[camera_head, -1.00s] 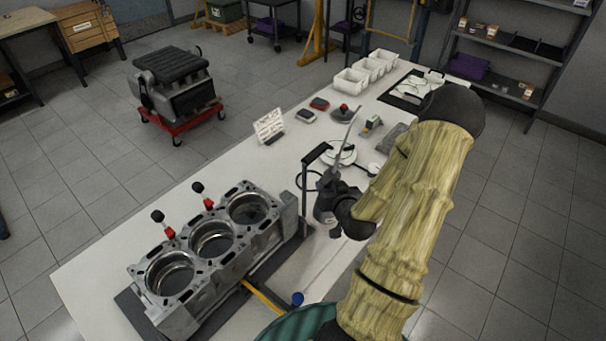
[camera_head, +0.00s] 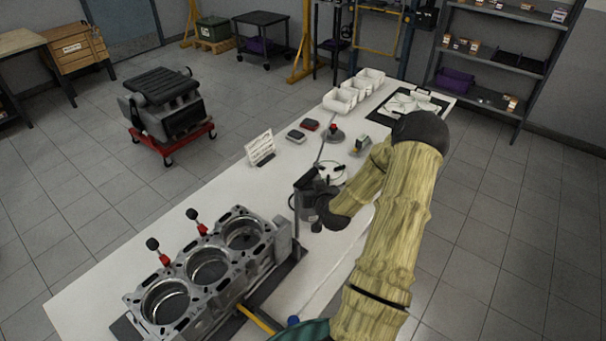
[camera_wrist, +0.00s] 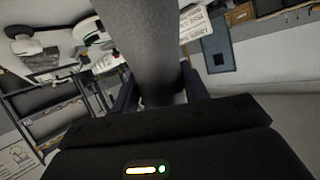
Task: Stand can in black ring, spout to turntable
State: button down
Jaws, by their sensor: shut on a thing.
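My gripper (camera_head: 318,203) is shut on a grey can, just beyond the right end of the engine block. The can's grey body (camera_wrist: 148,45) fills the space between the fingers in the wrist view. Its thin spout (camera_head: 321,150) points up and away in the head view. The can's base and the surface under it are hidden, so I cannot tell whether it touches the table. A thin dark curve (camera_head: 291,201) shows left of the gripper; I cannot tell if it is the black ring. A round white disc (camera_head: 334,169), possibly the turntable, lies behind the gripper, partly covered.
The engine block (camera_head: 207,262) with open bores stands at the front left of the white table (camera_head: 110,280). A dark post (camera_head: 297,222) rises close beside my gripper. A white sign (camera_head: 260,148), small boxes and white bins (camera_head: 340,100) stand farther back.

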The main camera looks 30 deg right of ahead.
jog(key=w+d+p, duration=0.2)
jog(key=w, duration=0.6)
jog(key=shift+w+d, duration=0.35)
jog(key=shift+p, duration=0.3)
jog(key=shift+f+p, duration=0.7)
jog(key=shift+f, duration=1)
jog(key=c, duration=0.8)
grip_release()
jog(key=shift+s+f, duration=0.1)
jog(key=shift+f, duration=0.05)
jog(key=shift+o, duration=0.3)
jog(key=shift+a, duration=0.1)
